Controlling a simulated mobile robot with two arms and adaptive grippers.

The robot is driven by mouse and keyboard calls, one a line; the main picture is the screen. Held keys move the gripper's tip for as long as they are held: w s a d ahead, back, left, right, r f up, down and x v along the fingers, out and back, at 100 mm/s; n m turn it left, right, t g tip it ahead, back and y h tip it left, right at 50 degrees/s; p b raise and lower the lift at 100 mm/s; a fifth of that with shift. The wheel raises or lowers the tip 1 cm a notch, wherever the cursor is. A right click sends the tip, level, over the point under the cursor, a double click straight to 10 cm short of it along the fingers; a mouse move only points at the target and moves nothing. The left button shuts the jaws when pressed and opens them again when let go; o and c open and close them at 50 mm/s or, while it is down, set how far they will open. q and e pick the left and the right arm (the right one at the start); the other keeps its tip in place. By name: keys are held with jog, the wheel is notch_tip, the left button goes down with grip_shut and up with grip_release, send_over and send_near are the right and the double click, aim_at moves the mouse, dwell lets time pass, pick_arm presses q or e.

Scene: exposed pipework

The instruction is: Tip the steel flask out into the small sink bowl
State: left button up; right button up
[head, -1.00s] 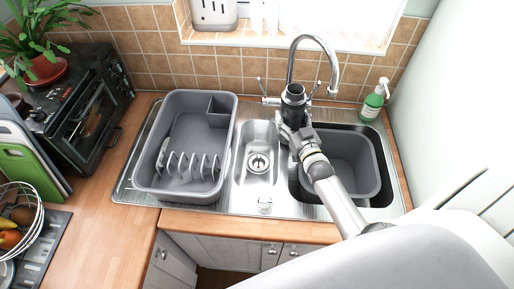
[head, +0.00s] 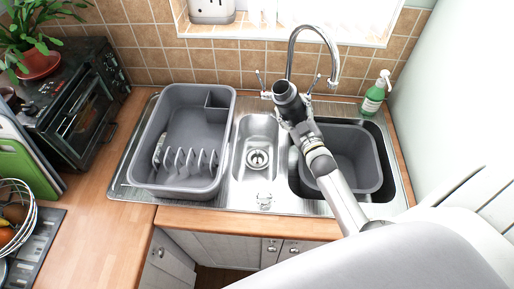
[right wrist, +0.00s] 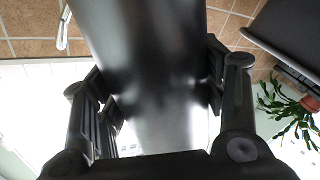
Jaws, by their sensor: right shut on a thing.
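The steel flask (head: 289,103) looks dark and shiny in the head view. Its open mouth faces up, and it leans to the left over the strip between the small bowl and the tap. My right gripper (head: 297,122) is shut around its body, and the flask fills the space between the fingers (right wrist: 155,90) in the right wrist view. The small sink bowl (head: 256,135), with a round drain, is below and left of the flask. No liquid is seen leaving the flask. My left gripper is out of view.
A tall chrome tap (head: 338,62) arches just behind the flask. A grey dish rack (head: 187,120) stands left of the small bowl, and a grey basin (head: 355,155) sits in the large sink at right. A green soap bottle (head: 374,98) stands at the back right.

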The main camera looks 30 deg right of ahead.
aim_at(291, 119)
jog(key=n+b, duration=0.2)
jog(key=shift+f+n, duration=0.3)
jog(key=shift+n, duration=0.1)
jog(key=n+b, duration=0.1)
jog(key=d+f+n+b, duration=0.1)
jog(key=n+b, duration=0.1)
jog(key=shift+d+f+t+y+b, duration=0.2)
jog(key=shift+f+t+y+b, duration=0.05)
jog(key=shift+t+y+b, duration=0.05)
jog(key=f+n+b, duration=0.1)
jog(key=n+b, duration=0.1)
jog(key=d+f+n+b, duration=0.1)
jog(key=shift+n+y+b, duration=0.3)
jog(key=shift+n+b, duration=0.1)
jog(key=n, duration=0.1)
jog(key=a+n, duration=0.1)
jog(key=shift+r+n+t+b, duration=0.2)
jog(key=shift+n+t+b, duration=0.1)
jog(key=shift+n+b, duration=0.1)
jog(key=shift+a+r+n+y, duration=0.1)
jog(key=shift+n+y, duration=0.3)
jog(key=shift+n, duration=0.2)
jog(key=shift+r+n, duration=0.1)
jog(key=shift+n, duration=0.2)
jog(key=shift+a+f+n+y+b, duration=0.3)
jog(key=shift+f+n+b, duration=0.35)
jog(key=shift+n+b, duration=0.4)
jog(key=shift+a+r+n, duration=0.15)
jog(key=shift+a+n, duration=0.15)
jog(key=shift+n, duration=0.45)
